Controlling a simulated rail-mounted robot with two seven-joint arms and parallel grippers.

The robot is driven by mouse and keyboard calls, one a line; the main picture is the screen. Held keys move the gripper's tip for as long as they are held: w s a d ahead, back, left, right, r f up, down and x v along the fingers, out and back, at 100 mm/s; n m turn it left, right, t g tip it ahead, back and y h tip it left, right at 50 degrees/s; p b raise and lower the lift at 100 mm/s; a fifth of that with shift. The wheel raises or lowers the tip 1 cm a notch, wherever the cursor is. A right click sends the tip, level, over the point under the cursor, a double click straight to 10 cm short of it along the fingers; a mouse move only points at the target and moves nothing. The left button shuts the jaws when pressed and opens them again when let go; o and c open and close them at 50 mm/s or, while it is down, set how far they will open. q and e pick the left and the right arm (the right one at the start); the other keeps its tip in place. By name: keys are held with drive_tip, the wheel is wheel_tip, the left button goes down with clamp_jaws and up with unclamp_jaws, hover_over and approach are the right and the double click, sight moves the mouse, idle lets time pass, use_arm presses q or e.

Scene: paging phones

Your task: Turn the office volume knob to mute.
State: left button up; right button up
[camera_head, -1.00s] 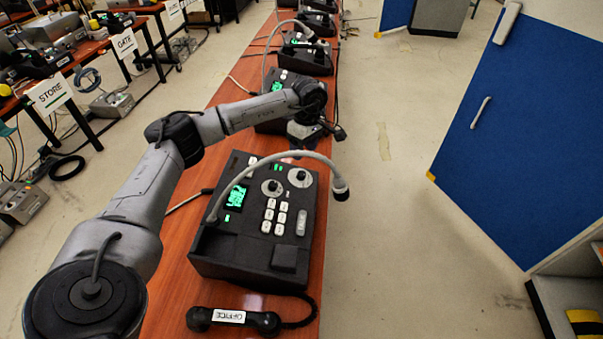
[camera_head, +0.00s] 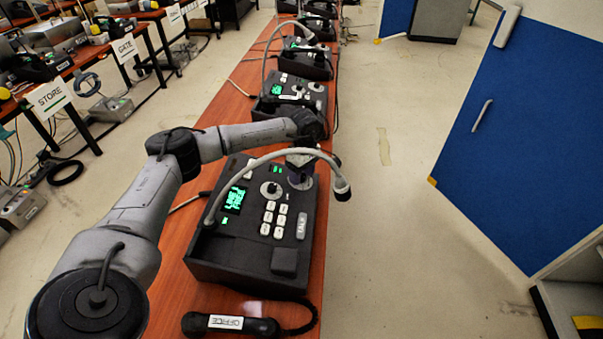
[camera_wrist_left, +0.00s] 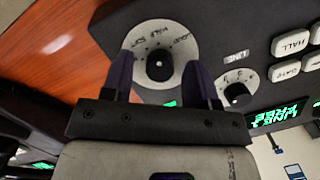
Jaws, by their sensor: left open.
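The office phone (camera_head: 215,250) is a black desk unit on the red-brown table, with a handset labelled OFFICE (camera_head: 230,324) in front of it. Its volume knob (camera_wrist_left: 159,66) is a black knob on a round pale dial with lettering that seems to read LOUD, HALF, SOFT. The knob's pointer direction is hard to tell. My left gripper (camera_head: 300,180) is open over this dial, which it mostly hides in the head view. In the left wrist view its two dark fingers (camera_wrist_left: 160,72) stand on either side of the knob, with gaps between. My right gripper is out of view.
A second knob labelled LINE (camera_wrist_left: 237,94) sits beside the volume dial. A gooseneck microphone (camera_head: 262,160) arches over the unit close to my gripper. More phones (camera_head: 290,92) stand farther along the table. The floor to the right is clear up to a blue panel (camera_head: 520,140).

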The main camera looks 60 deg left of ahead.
use_arm(q)
drive_tip(key=c, duration=0.9)
drive_tip(key=n+p, duration=0.2)
drive_tip(key=p, duration=0.1)
drive_tip(key=shift+r+t, duration=0.2)
drive_tip(key=shift+t, duration=0.1)
drive_tip(key=shift+c, duration=0.2)
drive_tip(key=n+y+p, duration=0.1)
drive_tip(key=n+p, duration=0.2)
drive_tip(key=n, duration=0.2)
drive_tip(key=shift+s+d+t+p, duration=0.1)
drive_tip(key=shift+d+t+p, duration=0.05)
drive_tip(key=shift+t+p, duration=0.15)
drive_tip(key=n+y+p, duration=0.1)
drive_tip(key=n+p, duration=0.1)
drive_tip(key=n, duration=0.2)
drive_tip(key=shift+d+p, duration=0.1)
drive_tip(key=shift+p, duration=0.2)
drive_tip(key=n+p, duration=0.1)
drive_tip(key=n, duration=0.3)
drive_tip(key=shift+f+y+p, duration=0.15)
drive_tip(key=shift+y+p, duration=0.25)
drive_tip(key=shift+n, duration=0.4)
drive_tip(key=o, duration=0.9)
drive_tip(key=shift+o, duration=0.2)
